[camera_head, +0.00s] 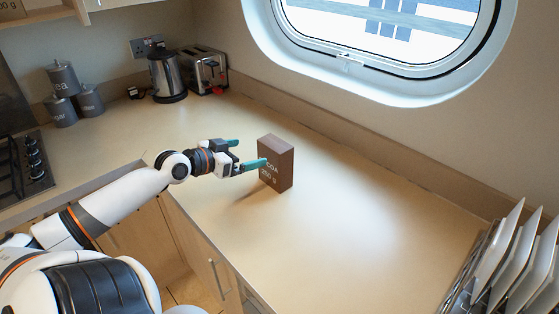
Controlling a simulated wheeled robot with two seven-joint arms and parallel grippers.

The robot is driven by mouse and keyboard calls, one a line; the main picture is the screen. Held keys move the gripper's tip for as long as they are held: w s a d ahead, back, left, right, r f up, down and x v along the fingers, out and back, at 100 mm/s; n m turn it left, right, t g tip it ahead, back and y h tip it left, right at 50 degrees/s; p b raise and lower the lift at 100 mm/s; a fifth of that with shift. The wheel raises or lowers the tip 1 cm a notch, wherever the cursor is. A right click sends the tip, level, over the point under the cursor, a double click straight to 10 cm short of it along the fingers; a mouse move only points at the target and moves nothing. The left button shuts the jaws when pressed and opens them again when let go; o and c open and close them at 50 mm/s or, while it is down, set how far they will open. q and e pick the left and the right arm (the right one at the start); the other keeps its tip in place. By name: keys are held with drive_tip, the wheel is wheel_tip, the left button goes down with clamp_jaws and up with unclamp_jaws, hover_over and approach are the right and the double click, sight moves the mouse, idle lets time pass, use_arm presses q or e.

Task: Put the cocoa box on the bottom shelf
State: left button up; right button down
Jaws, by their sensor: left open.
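The brown cocoa box (281,165) stands upright on the counter in the middle of the view, with white lettering and "250 g" on its front. My left gripper (250,151) is open just left of the box, its two teal fingers pointing at it. The nearer fingertip overlaps the box's left edge in the picture; I cannot tell whether it touches. The farther fingertip is left of the box. A wooden shelf board (42,19) shows at the top left, cut off by the frame; other shelf levels are out of view. My right gripper is not in view.
A kettle (167,76), a toaster (207,70) and grey canisters (63,80) stand along the back left. A hob (22,165) is at the left edge. A rack with white plates (497,249) is at the right. The counter (340,230) around the box is clear.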

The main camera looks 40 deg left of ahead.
sight(270, 146)
use_arm(q)
drive_tip(key=x, duration=0.3)
drive_tip(key=shift+r, duration=0.1)
drive_tip(key=shift+w, duration=0.35)
drive_tip(key=shift+w+f+p, duration=0.15)
drive_tip(key=shift+f+p, duration=0.05)
drive_tip(key=shift+p, duration=0.1)
drive_tip(key=shift+w, duration=0.15)
drive_tip(key=shift+w+r, duration=0.1)
drive_tip(key=shift+w, duration=0.1)
drive_tip(key=p+x, duration=0.1)
drive_tip(key=x, duration=0.2)
drive_tip(key=shift+w+r, duration=0.1)
drive_tip(key=shift+r, duration=0.05)
drive_tip(key=shift+w+d+f+p, duration=0.15)
drive_tip(key=shift+w+f+p, duration=0.15)
drive_tip(key=shift+w, duration=0.3)
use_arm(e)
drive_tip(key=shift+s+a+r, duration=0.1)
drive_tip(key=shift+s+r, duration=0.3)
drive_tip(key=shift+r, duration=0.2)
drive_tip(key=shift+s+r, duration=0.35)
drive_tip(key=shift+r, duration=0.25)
use_arm(q)
drive_tip(key=shift+c, duration=0.6)
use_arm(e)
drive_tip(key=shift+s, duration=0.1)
